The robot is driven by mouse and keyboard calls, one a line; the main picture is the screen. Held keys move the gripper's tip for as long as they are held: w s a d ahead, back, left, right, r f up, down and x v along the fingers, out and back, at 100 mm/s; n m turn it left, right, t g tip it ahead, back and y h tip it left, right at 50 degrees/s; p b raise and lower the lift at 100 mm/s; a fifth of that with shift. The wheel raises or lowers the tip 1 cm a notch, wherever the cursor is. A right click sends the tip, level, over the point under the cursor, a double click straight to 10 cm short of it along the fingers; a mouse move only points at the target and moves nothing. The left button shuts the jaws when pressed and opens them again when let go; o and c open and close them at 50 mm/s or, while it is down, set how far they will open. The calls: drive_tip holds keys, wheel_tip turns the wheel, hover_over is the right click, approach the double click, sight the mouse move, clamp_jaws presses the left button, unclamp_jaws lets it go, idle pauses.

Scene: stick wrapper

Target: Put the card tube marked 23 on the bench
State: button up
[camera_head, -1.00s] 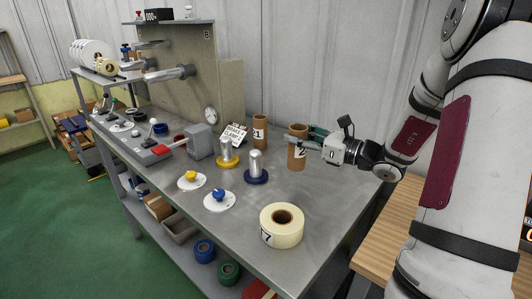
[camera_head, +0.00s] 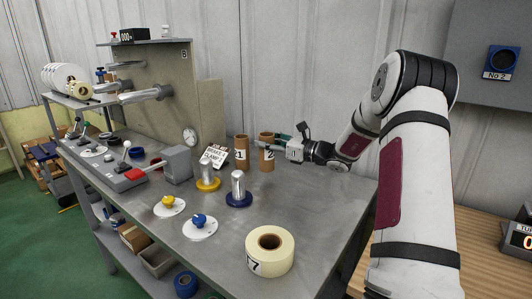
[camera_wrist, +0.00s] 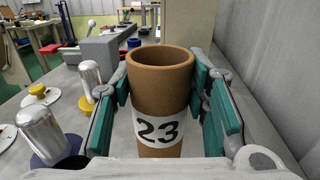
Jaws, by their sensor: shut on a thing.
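The brown card tube marked 23 (camera_wrist: 160,88) stands upright between the two green-padded fingers of my gripper (camera_wrist: 163,112) in the wrist view. My gripper is shut on it, with the label facing the wrist camera. In the head view this tube (camera_head: 266,153) is at the back of the grey bench (camera_head: 320,205), just right of the tube marked 21 (camera_head: 241,152). My gripper (camera_head: 277,146) reaches it from the right and hides part of its label. I cannot tell whether the tube's base touches the bench.
A cream tape roll (camera_head: 270,251) lies near the bench's front. Blue-based (camera_head: 239,191) and yellow-based (camera_head: 207,175) metal posts stand left of the tubes, by a small sign (camera_head: 214,156). Bare bench lies right of the tape roll. A wall rises close behind.

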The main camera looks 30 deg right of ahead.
drive_tip(key=shift+w+d+f+b, duration=0.1)
drive_tip(key=shift+w+f+b, duration=0.1)
drive_tip(key=shift+f, duration=0.4)
drive_tip(key=shift+w+d+f+b, duration=0.1)
drive_tip(key=shift+w+f, duration=0.15)
drive_tip(key=shift+f, duration=0.35)
drive_tip(key=shift+w+d+f+b, duration=0.1)
drive_tip(key=shift+w+f, duration=0.1)
drive_tip(key=shift+f, duration=0.4)
drive_tip(key=shift+f, duration=0.1)
drive_tip(key=o, duration=1.1)
